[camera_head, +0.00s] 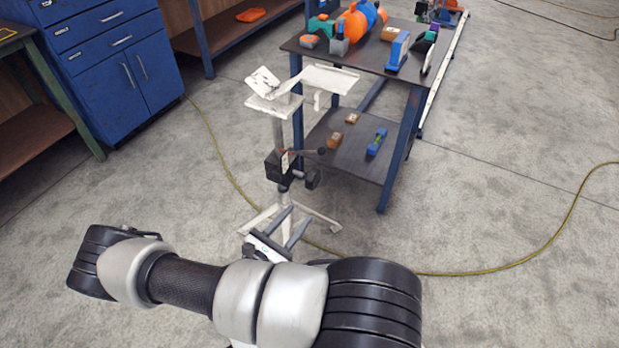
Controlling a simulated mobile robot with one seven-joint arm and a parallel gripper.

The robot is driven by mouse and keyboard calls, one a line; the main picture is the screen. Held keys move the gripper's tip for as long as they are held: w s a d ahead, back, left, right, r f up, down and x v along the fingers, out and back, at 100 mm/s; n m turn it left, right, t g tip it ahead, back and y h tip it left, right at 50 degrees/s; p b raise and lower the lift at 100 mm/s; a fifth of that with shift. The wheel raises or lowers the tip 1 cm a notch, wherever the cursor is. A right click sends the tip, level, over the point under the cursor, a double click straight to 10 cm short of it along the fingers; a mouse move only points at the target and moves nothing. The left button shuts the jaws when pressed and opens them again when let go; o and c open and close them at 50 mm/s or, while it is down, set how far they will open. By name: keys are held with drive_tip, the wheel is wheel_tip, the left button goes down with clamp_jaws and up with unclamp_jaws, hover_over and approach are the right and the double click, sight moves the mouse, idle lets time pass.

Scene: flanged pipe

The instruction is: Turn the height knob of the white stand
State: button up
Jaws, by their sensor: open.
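The white stand (279,130) stands upright on splayed white feet, with a tilted V-shaped plate on top. A black clamp block (276,167) sits partway up its column. A dark round knob (313,179) sticks out on the block's right side, and a thin lever with a dark end (319,151) shows just above it. I cannot tell for sure which is the height knob. My gripper (291,219) is open, its two grey fingers pointing up and apart, below the block and knob.
A dark table with blue legs (388,147) stands close behind and right of the stand, holding an orange pipe piece (358,20) and tools. A blue cabinet (112,62) is at left. A yellow cable (520,261) crosses the floor. Open floor lies at right.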

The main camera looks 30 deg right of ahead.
sight(309, 181)
drive_tip(key=w+d, duration=0.3)
drive_tip(key=d, duration=0.1)
drive_tip(key=w+d+n+t+b, duration=0.1)
drive_tip(key=w+d, duration=0.3)
drive_tip(key=w+d+n+b, duration=0.1)
drive_tip(key=w+d, duration=0.2)
drive_tip(key=d, duration=0.1)
drive_tip(key=shift+w+d+f+t+y, duration=0.1)
drive_tip(key=shift+w+d+t+y, duration=0.2)
drive_tip(key=shift+d+y, duration=0.1)
clamp_jaws()
drive_tip(key=r+y+p, duration=0.1)
drive_tip(key=p, duration=0.2)
drive_tip(key=shift+r, duration=0.1)
drive_tip(key=g+y+p, duration=0.1)
drive_tip(key=p, duration=0.2)
drive_tip(key=shift+f+g+y+p, duration=0.35)
drive_tip(key=shift+f+p, duration=0.25)
drive_tip(key=shift+p, duration=0.2)
